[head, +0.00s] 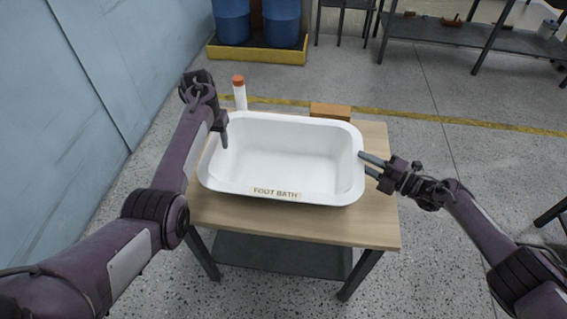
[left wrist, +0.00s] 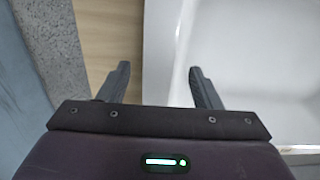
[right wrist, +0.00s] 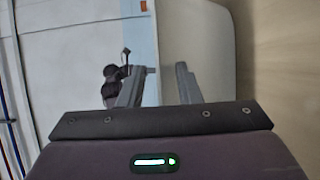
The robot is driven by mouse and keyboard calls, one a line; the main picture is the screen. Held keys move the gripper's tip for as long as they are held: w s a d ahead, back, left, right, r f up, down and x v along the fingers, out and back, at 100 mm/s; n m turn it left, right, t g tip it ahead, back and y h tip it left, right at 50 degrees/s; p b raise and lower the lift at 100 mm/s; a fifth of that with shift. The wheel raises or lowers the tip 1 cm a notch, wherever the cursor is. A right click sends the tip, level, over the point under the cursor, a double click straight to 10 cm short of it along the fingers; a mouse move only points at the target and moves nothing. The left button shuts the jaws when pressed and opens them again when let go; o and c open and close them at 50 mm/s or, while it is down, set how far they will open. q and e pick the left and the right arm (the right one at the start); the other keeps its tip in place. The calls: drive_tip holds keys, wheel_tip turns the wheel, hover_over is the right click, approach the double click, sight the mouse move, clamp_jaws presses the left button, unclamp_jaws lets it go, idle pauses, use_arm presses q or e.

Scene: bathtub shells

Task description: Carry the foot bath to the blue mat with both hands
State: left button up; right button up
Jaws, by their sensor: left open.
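The white foot bath (head: 285,155), a rectangular tub with a "FOOT BATH" label on its near side, sits empty on a wooden table. My left gripper (head: 222,128) is at the bath's left rim, open; in the left wrist view its fingers (left wrist: 160,85) are apart, with the white rim (left wrist: 157,50) between them. My right gripper (head: 368,165) is at the right rim, fingers apart; in the right wrist view they (right wrist: 158,82) stand apart in front of the bath's wall (right wrist: 200,45). Whether they touch it I cannot tell. I see no blue mat.
The table (head: 330,228) has bare wood in front of the bath. A white bottle with an orange cap (head: 240,95) and a brown block (head: 330,110) stand behind it. Blue drums (head: 282,22) stand in a yellow tray; open floor lies to the right.

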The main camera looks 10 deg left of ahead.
use_arm(q)
drive_tip(key=shift+f, duration=0.3)
use_arm(e)
drive_tip(key=shift+w+a, duration=0.1)
drive_tip(key=shift+a, duration=0.15)
use_arm(q)
drive_tip(key=c, duration=0.6)
use_arm(e)
drive_tip(key=c, duration=0.6)
use_arm(q)
clamp_jaws()
use_arm(e)
clamp_jaws()
use_arm(q)
drive_tip(key=shift+r, duration=0.15)
use_arm(e)
drive_tip(key=shift+r, duration=0.1)
